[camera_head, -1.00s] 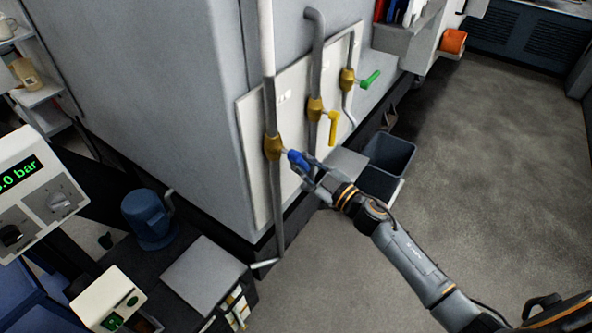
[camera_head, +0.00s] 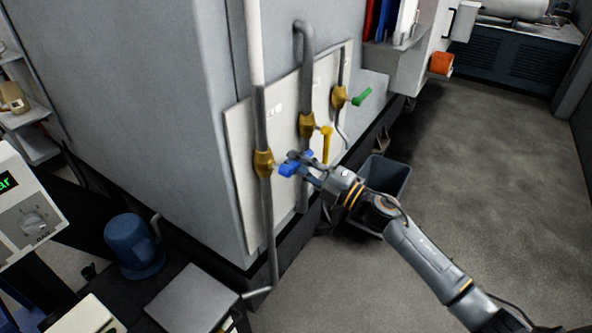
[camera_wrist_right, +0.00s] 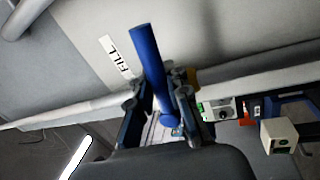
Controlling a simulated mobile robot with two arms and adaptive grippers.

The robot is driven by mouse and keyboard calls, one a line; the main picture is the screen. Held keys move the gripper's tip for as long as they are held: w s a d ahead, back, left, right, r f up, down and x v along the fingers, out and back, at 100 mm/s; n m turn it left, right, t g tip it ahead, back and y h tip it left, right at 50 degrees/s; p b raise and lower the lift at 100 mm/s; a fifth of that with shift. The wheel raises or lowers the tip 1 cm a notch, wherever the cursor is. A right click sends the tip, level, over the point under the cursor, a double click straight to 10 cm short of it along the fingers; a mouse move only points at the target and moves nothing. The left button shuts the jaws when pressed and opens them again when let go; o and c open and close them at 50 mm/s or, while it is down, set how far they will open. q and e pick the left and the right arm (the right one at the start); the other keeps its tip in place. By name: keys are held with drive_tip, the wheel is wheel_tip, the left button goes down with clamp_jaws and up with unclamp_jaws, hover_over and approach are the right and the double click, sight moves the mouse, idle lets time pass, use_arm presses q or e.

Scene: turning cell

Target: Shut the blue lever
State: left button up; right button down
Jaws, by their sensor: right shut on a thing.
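The blue lever (camera_head: 288,169) sticks out to the right from the brass valve body (camera_head: 263,163) on the nearest grey pipe. My right gripper (camera_head: 302,168) is at the lever, coming from the right, and is shut on it. In the right wrist view the blue lever (camera_wrist_right: 148,62) stands between the two fingers of my right gripper (camera_wrist_right: 158,98), its round end low between them. The fingers hide part of the lever in the head view. My left gripper is not in view.
A yellow lever (camera_head: 326,144) hangs down on the middle pipe, close behind my right gripper. A green lever (camera_head: 362,96) sits on the far pipe. A dark bin (camera_head: 388,178) stands behind my right arm. Open floor (camera_head: 480,140) lies to the right.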

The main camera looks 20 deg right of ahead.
drive_tip(key=shift+n+y+b, duration=0.3)
drive_tip(key=shift+n, duration=0.6)
drive_tip(key=shift+r, duration=0.1)
drive_tip(key=c, duration=1.3)
unclamp_jaws()
drive_tip(key=shift+s+d, duration=0.1)
drive_tip(key=shift+s, duration=0.05)
drive_tip(key=shift+r, duration=0.15)
drive_tip(key=v, duration=1.2)
drive_tip(key=shift+r, duration=0.2)
drive_tip(key=shift+d+f, duration=0.1)
drive_tip(key=shift+d, duration=0.05)
